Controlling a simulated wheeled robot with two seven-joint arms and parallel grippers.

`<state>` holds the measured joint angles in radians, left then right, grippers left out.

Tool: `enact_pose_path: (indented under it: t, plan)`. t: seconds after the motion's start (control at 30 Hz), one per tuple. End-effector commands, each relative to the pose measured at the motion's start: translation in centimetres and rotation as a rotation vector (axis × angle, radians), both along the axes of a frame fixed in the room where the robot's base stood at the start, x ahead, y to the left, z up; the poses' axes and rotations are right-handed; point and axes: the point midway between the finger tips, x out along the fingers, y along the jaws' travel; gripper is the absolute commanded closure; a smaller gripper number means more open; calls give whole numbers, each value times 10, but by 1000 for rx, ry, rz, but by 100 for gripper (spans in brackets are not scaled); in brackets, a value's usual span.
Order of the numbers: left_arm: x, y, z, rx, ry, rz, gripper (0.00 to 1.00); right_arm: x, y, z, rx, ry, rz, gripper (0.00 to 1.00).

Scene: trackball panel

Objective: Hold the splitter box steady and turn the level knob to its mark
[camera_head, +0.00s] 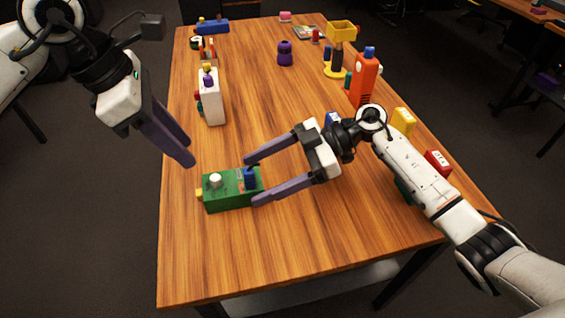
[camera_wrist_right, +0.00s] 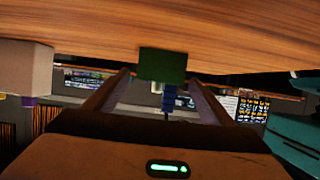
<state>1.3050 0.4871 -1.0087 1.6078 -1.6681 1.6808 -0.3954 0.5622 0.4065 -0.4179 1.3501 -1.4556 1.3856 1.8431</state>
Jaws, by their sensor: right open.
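A green box (camera_head: 231,196), likely the splitter box, lies on the near left part of the table. It carries a white round knob (camera_head: 215,180), a blue upright piece (camera_head: 250,177) at its right end and a yellow piece (camera_head: 199,195) at its left end. I cannot tell which is the level knob; no mark is readable. My right gripper (camera_head: 253,180) is open, its fingers either side of the box's right end. The right wrist view shows the green box (camera_wrist_right: 163,65) and blue piece (camera_wrist_right: 168,98) between the fingers. My left gripper (camera_head: 190,154) hangs empty above the table's left edge.
A white box with knobs (camera_head: 212,103) stands behind the green box. An orange bottle-like object (camera_head: 363,80), a yellow block (camera_head: 403,122) and a red block (camera_head: 438,162) line the right side. The table (camera_head: 300,250) is clear in front.

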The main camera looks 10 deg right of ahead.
Motion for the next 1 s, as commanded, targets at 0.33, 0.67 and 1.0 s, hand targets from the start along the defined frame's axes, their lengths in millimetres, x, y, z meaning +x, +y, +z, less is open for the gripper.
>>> enact_pose_path:
  t: [0.33,0.67,1.0]
  plan:
    - [0,0,0,0,0,0,69,0,31,-13,1,1,0,23]
    - [0,0,0,0,0,0,69,0,32,-13,1,0,-1,34]
    - [0,-2,1,7,-4,-19,65,0,31,-13,1,-1,-2,71]
